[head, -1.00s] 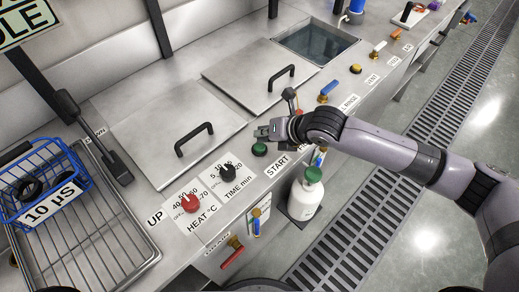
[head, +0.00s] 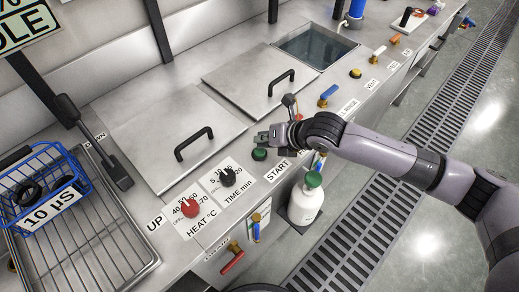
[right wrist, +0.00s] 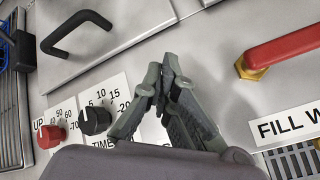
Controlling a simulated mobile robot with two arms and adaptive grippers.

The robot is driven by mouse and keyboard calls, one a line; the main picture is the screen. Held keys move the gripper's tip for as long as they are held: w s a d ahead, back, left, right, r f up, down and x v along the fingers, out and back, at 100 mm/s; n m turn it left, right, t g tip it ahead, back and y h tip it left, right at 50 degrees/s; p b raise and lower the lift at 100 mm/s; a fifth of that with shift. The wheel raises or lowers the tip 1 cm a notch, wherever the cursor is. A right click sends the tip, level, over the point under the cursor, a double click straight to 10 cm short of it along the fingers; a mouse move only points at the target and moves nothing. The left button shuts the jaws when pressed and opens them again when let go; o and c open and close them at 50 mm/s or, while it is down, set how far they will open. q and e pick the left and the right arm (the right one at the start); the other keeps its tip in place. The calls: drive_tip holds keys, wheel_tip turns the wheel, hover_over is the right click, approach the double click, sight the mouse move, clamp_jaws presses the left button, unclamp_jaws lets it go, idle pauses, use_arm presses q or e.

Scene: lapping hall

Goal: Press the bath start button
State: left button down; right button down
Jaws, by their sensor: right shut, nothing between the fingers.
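The green button (head: 260,154) sits on the steel front panel beside the START label (head: 277,171), right of the TIME dial. My right gripper (head: 260,138) is just above and behind the button in the head view, shut and empty. A small gap shows between them in that view; I cannot tell the height. In the right wrist view the gripper's fingers (right wrist: 168,78) meet at the tips over the panel, and the button is hidden. My left gripper is not in view.
The red HEAT knob (head: 190,207) and black TIME knob (head: 228,177) are left of the button. A lid with a black handle (head: 194,143) lies behind the dials. A blue wire basket (head: 72,163) is at far left.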

drive_tip(key=shift+f, duration=0.1)
idle(0.4)
drive_tip(key=shift+f, duration=0.3)
drive_tip(key=shift+f, duration=0.55)
idle(0.8)
drive_tip(key=shift+r+p, duration=0.85)
drive_tip(key=shift+r, duration=0.1)
wheel_tip(320, 180, up, 5)
drive_tip(key=p, duration=0.5)
drive_tip(key=shift+r, duration=0.1)
